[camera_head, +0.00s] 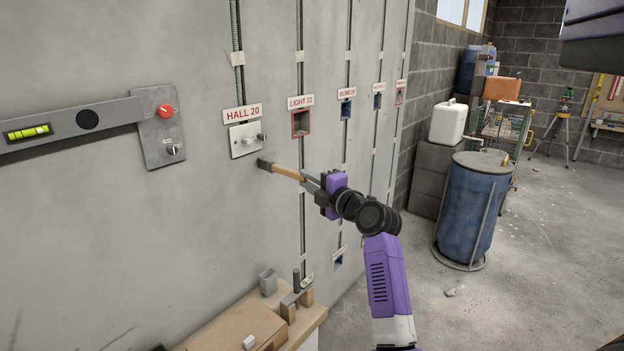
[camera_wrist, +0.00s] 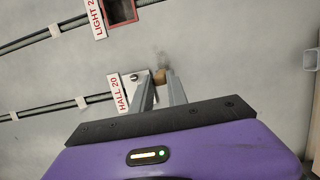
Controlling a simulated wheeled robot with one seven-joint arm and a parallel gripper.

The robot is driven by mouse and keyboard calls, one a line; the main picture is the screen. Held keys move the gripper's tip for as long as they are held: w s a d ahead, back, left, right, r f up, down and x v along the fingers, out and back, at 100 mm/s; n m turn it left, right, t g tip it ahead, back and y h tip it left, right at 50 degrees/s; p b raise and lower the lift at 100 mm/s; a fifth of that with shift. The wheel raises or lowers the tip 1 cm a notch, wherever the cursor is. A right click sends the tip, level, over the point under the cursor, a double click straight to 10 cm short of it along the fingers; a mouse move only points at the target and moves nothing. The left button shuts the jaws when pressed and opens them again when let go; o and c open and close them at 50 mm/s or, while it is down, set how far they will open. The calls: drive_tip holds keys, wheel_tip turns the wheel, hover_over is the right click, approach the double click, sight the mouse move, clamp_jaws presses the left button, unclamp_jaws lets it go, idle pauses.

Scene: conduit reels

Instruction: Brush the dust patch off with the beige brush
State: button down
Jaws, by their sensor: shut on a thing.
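My gripper (camera_head: 311,182) is shut on the tan wooden handle of the beige brush (camera_head: 288,172). The brush points left, with its dark grey head at the wall, just below and right of the HALL 20 switch plate (camera_head: 246,138). I cannot tell whether the head touches the wall. In the wrist view the brush (camera_wrist: 160,77) shows between the two fingers of my gripper (camera_wrist: 161,84). A grey smudge shows just beyond it; I cannot tell whether this is the dust patch or the bristles. No dust patch shows clearly in the head view.
A red-framed LIGHT 22 box (camera_head: 301,123) is right of the switch plate. A grey panel with a red knob (camera_head: 165,111) and a spirit level (camera_head: 70,124) are on the left wall. A wooden bench (camera_head: 310,318) stands below. A blue drum (camera_head: 472,210) stands right.

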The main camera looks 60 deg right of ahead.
drive_tip(key=shift+w+a+f+b, duration=0.15)
drive_tip(key=shift+a+b, duration=0.2)
drive_tip(key=shift+b, duration=0.3)
drive_tip(key=shift+s+d+b, duration=0.25)
drive_tip(key=shift+d+b, duration=0.4)
drive_tip(key=shift+d, duration=0.25)
drive_tip(key=shift+s+d+b, duration=0.25)
drive_tip(key=shift+d+b, duration=0.35)
drive_tip(key=shift+d, duration=0.3)
drive_tip(key=d+b, duration=0.2)
drive_tip(key=s+d+b, duration=0.1)
drive_tip(key=d, duration=0.2)
drive_tip(key=shift+d+b, duration=0.15)
drive_tip(key=shift+b, duration=0.25)
drive_tip(key=s+a+b, duration=0.1)
drive_tip(key=s+a, duration=0.1)
drive_tip(key=s, duration=0.7)
drive_tip(key=shift+r+b, duration=0.2)
drive_tip(key=shift+b, duration=0.15)
drive_tip(key=shift+w, duration=0.1)
idle(0.7)
